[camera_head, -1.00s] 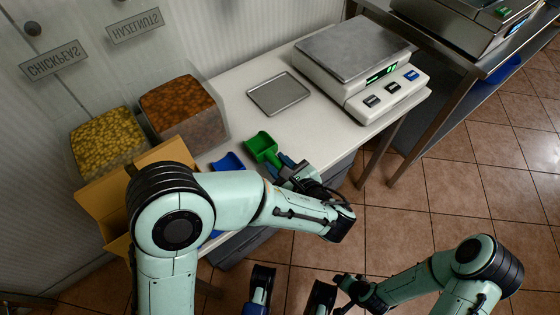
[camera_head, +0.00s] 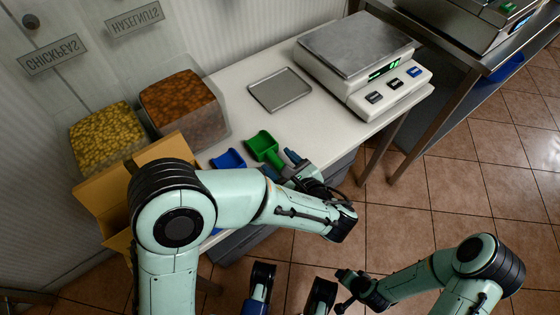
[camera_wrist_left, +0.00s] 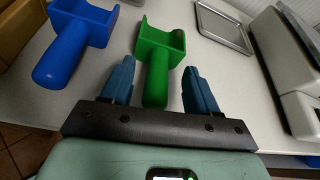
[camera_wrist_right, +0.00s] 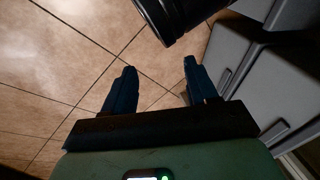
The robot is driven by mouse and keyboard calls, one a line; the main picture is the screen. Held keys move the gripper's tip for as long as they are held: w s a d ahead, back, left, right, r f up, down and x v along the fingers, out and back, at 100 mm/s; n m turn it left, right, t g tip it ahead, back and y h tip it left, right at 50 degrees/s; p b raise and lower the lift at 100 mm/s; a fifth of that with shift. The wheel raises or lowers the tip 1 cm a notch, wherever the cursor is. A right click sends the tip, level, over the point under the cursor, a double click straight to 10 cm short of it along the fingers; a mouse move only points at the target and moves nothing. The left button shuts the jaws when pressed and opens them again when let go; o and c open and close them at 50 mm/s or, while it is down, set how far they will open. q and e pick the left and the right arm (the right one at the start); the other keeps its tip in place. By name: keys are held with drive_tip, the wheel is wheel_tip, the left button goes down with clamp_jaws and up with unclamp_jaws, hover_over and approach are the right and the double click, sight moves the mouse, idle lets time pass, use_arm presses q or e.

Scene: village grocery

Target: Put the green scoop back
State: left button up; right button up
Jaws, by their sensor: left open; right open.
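The green scoop (camera_head: 263,147) lies on the white table near its front edge, its handle toward my left gripper (camera_head: 287,165). In the left wrist view the scoop (camera_wrist_left: 158,58) has its handle between the two open fingers of my left gripper (camera_wrist_left: 158,88), with a gap on each side. A blue scoop (camera_head: 229,159) lies just left of it and also shows in the left wrist view (camera_wrist_left: 75,42). My right gripper (camera_head: 345,290) is open and empty over the floor, as the right wrist view (camera_wrist_right: 155,88) shows.
Bins of chickpeas (camera_head: 106,137) and hazelnuts (camera_head: 178,100) stand at the back left, with a cardboard box (camera_head: 97,188) in front. A metal tray (camera_head: 280,90) lies on the table. A scale (camera_head: 366,60) stands at the right. Table between scoops and tray is bare.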

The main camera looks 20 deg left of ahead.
use_arm(q)
drive_tip(key=p+v, duration=0.2)
drive_tip(key=v, duration=1.1)
use_arm(e)
drive_tip(key=shift+g+y, duration=0.3)
drive_tip(key=shift+g, duration=0.3)
drive_tip(key=s+r, duration=0.1)
drive_tip(key=s+a+r, duration=0.1)
drive_tip(key=s+a, duration=0.1)
drive_tip(key=s, duration=0.1)
drive_tip(key=shift+r, duration=0.4)
